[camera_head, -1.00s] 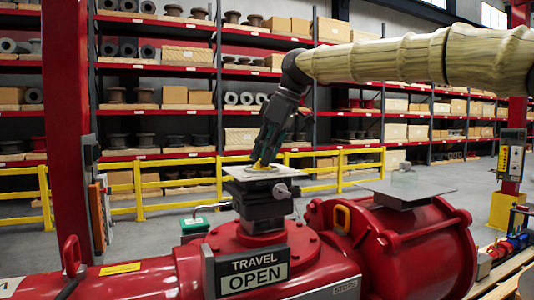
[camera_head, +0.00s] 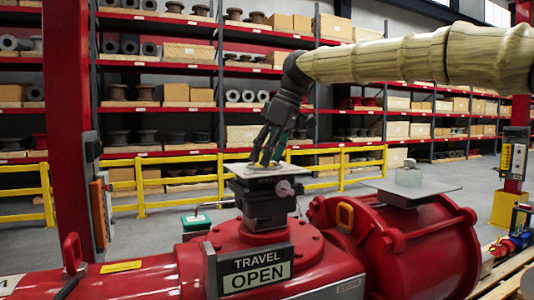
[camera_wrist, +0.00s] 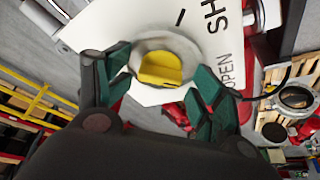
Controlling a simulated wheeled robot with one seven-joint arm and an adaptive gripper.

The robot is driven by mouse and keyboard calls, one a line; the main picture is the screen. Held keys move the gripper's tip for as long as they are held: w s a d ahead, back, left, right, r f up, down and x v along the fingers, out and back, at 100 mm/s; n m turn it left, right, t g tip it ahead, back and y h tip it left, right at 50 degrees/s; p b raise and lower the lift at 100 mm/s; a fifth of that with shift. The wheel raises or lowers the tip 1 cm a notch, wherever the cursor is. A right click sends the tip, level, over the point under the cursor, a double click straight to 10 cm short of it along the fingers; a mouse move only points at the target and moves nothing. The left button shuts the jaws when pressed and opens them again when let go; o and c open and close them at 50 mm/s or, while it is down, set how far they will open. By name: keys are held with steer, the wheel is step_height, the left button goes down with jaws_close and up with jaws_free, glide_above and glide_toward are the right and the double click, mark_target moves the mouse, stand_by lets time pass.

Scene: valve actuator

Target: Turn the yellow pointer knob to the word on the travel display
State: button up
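The travel display (camera_head: 255,271) on the red actuator's front reads OPEN. The yellow pointer knob (camera_wrist: 160,68) sits on a round grey disc on a white plate (camera_wrist: 140,20) in the wrist view. The plate carries part of a word starting SH at the top, the word OPEN at the right, and a black tick above the knob. I cannot tell clearly which way the pointer faces. My gripper (camera_wrist: 158,84) is open, its green-padded fingers on either side of the knob, with visible gaps. In the head view, my gripper (camera_head: 266,162) hangs over the plate and the knob is hidden.
The red actuator body (camera_head: 400,250) fills the foreground, with a second flat plate (camera_head: 410,190) carrying a small clear block to the right. A green box (camera_head: 196,222) stands left of the knob's mount. Yellow railings (camera_head: 180,185) and stocked shelves stand behind.

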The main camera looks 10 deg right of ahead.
steer(key=shift+d+r, duration=0.1)
steer(key=shift+r, duration=0.05)
steer(key=shift+s+d+r, duration=0.1)
steer(key=shift+d+r, duration=0.05)
steer(key=shift+r, duration=0.45)
steer(key=v, duration=1)
steer(key=shift+d+r, duration=0.25)
steer(key=shift+d, duration=0.05)
steer(key=shift+s, duration=0.15)
